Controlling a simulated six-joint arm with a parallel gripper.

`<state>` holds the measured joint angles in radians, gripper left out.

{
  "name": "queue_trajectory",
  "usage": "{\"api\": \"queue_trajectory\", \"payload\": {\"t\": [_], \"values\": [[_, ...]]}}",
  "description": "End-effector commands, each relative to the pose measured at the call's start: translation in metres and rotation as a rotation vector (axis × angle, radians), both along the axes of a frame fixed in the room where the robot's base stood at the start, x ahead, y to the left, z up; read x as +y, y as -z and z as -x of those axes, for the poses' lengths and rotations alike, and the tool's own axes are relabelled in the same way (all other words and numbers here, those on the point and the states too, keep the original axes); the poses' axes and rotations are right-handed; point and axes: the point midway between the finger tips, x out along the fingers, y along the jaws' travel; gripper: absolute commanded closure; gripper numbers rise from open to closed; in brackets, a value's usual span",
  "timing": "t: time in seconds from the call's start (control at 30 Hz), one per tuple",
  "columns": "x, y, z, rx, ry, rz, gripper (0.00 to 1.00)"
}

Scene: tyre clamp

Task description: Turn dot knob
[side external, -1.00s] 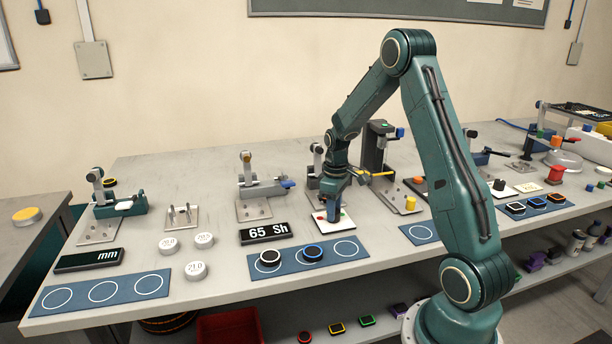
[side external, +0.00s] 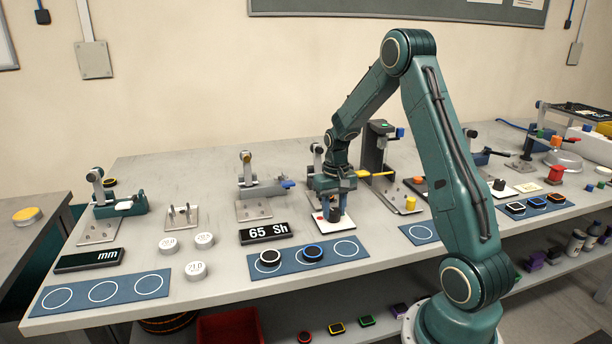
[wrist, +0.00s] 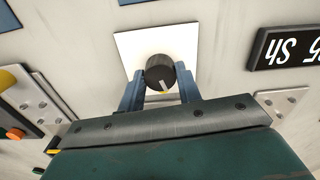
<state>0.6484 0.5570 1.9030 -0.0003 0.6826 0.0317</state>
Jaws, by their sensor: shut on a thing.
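A dark round knob (wrist: 160,73) with a light pointer mark stands on a white square plate (wrist: 130,45). In the wrist view the knob sits between the two blue fingers of my gripper (wrist: 160,88), and the pointer mark faces toward my gripper. In the side view my gripper (side external: 335,212) is down over the same white plate (side external: 345,224), shut on the dark knob between its fingers. A red dot shows on the plate's left part. The rest of the plate's markings are hidden or too small to tell.
A display (side external: 265,233) reading "65 Sh" stands left of the plate. A blue mat (side external: 347,248) with black discs lies in front. Clamp fixtures (side external: 258,190) stand behind and left, and a tall press (side external: 376,150) stands behind right. White discs (side external: 196,270) lie farther left.

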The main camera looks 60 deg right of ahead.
Motion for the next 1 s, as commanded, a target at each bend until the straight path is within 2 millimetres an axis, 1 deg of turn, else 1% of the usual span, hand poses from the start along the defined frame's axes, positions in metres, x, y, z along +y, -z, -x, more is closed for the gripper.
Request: {"api": "queue_trajectory", "payload": {"t": [0.2, 0.4, 0.6, 0.97, 1.0], "values": [[-0.0006, -0.0008, -0.0012, -0.004, 0.164, 0.002, 0.89], [-0.0006, -0.0008, -0.0013, -0.004, 0.260, 0.003, 0.89], [-0.0008, -0.0009, -0.0014, -0.005, 0.299, 0.003, 0.89], [-0.0010, -0.0010, -0.0014, -0.005, 0.303, 0.003, 0.89], [-0.0010, -0.0010, -0.0015, -0.005, 0.303, 0.003, 0.62]]}}
